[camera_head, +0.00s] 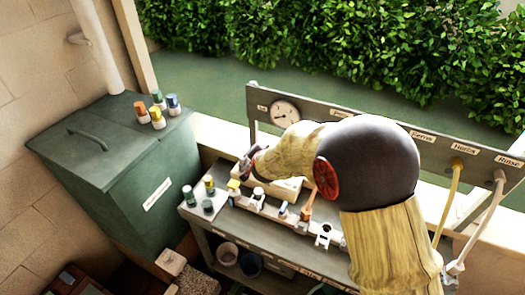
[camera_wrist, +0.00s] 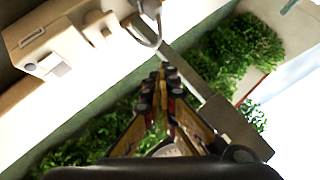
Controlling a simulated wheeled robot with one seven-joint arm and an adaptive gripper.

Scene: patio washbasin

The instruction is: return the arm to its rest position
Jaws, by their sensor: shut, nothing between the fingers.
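My arm reaches in from the lower right in the head view, with yellowish sleeve-like links and a large dark joint with a red disc. My gripper (camera_wrist: 163,76) is shut and empty in the wrist view, its two fingers meeting at the tips. In the head view my gripper (camera_head: 247,165) is small and partly hidden by the arm. It appears over the back left part of the grey washbasin bench (camera_head: 222,222).
The bench holds several small bottles, white fittings and a orange-handled brush (camera_head: 308,207). A gauge (camera_head: 285,113) and hanging hoses (camera_head: 448,205) are on the back rail. A green bin (camera_head: 120,150) with several coloured-cap jars stands left. A hedge (camera_head: 330,45) lies behind.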

